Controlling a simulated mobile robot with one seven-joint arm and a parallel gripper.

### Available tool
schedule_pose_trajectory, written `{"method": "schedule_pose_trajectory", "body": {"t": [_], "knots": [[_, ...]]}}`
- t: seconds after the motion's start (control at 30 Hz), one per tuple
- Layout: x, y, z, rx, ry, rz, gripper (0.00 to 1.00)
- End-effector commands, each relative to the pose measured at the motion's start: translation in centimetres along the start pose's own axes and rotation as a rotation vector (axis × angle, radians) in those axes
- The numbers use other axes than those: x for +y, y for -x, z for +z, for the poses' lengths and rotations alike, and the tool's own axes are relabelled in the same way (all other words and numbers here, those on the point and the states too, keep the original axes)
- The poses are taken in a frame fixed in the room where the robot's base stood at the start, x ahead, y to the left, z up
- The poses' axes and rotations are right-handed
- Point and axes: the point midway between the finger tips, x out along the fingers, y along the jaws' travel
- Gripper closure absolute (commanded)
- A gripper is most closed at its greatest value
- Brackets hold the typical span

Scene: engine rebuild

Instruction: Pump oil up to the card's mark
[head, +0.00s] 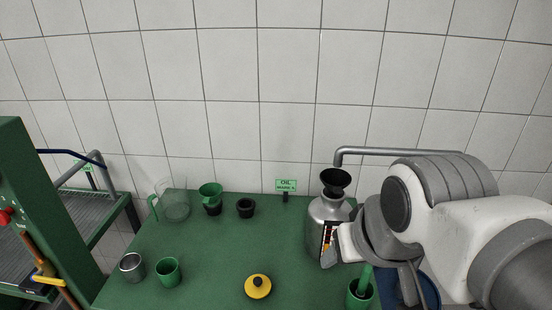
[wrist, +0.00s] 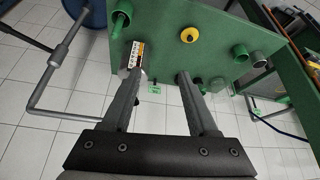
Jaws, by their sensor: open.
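A silver oil can (head: 319,215) with a black funnel (head: 336,179) in its mouth stands upright at the table's back right. Its orange-and-white label shows in the wrist view (wrist: 136,52). A grey pump pipe (head: 400,151) ends in a downturned spout just above the funnel. The pipe also shows in the wrist view (wrist: 60,116), running from a blue drum (wrist: 92,14). A green card (head: 286,185) reads OIL; its second line is too small to read. My gripper (wrist: 160,75) is open and empty beside the can, partly covering it. The oil level is hidden.
The green table (head: 220,245) holds a clear jug (head: 176,207), a green cup (head: 210,193), a black ring (head: 245,209), a silver cup (head: 132,268), a green mug (head: 168,272), a yellow cap (head: 257,287) and a green holder (head: 360,297). The table's middle is clear. A green cabinet (head: 50,190) stands left.

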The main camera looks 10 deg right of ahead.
Motion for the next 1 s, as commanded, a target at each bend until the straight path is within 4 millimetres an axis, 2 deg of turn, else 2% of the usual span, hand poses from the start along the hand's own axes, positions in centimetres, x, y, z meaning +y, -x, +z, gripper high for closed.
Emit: {"method": "schedule_pose_trajectory", "body": {"t": [0.03, 0.33, 0.47, 0.67, 0.87, 1.0], "knots": [[0.0, 0.0, 0.0, 0.0, 0.0, 0.0, 0.44], [0.1, -0.5, -0.5, 0.008, -0.014, -0.007, 0.98], [0.6, -1.9, -1.9, 0.032, -0.054, -0.021, 1.0], [2.5, -5.2, -5.2, 0.1, -0.16, -0.034, 1.0], [5.7, -8.7, -8.1, 0.177, -0.273, -0.01, 1.0], [8.5, -11.2, -9.6, 0.229, -0.352, 0.029, 1.0]]}}
